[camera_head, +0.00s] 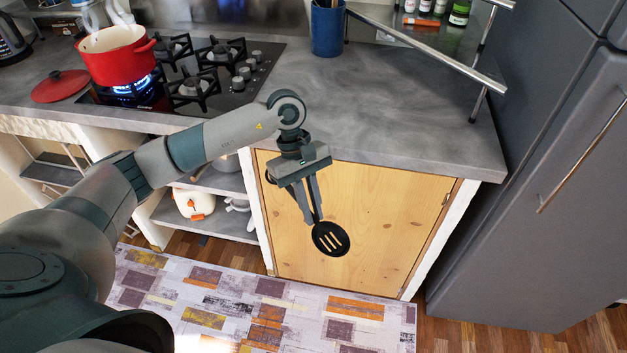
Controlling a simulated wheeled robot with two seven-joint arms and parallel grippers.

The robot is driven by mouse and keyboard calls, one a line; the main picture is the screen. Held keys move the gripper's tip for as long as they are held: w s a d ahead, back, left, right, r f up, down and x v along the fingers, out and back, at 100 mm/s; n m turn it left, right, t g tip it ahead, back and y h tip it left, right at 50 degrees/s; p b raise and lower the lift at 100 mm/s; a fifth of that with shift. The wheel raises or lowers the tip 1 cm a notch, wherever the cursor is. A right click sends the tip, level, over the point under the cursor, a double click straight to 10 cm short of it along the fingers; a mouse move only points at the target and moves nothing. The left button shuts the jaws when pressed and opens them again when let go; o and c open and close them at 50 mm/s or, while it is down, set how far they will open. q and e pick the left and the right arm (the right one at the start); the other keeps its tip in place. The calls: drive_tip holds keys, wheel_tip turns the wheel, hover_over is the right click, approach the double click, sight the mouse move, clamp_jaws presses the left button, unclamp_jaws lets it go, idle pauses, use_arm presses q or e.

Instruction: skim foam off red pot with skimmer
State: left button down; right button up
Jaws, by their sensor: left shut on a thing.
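The red pot (117,60) stands without its lid on a lit burner at the back left; its inside looks pale, and I cannot make out foam. My left gripper (308,205) is shut on the black slotted skimmer (331,239). The skimmer hangs head down in front of the wooden cabinet door, below the counter top and well to the right of the pot. Most of its handle is hidden by the gripper. My right gripper is not in view.
The red lid (60,86) lies on the counter left of the gas hob (195,75). A blue utensil holder (327,28) stands at the back. A metal-railed rack (430,45) holds bottles at the right. The grey counter (400,110) is clear in the middle. A grey fridge (540,170) borders the right.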

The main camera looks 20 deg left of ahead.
use_arm(q)
drive_tip(key=s+d+f+m+g+y, duration=0.1)
drive_tip(key=s+f+m+y, duration=0.3)
drive_tip(key=s+m, duration=0.5)
drive_tip(key=m+g, duration=0.1)
drive_tip(key=m, duration=0.1)
drive_tip(key=shift+s+d+f+m, duration=0.2)
drive_tip(key=shift+d+m, duration=0.1)
drive_tip(key=shift+d, duration=0.05)
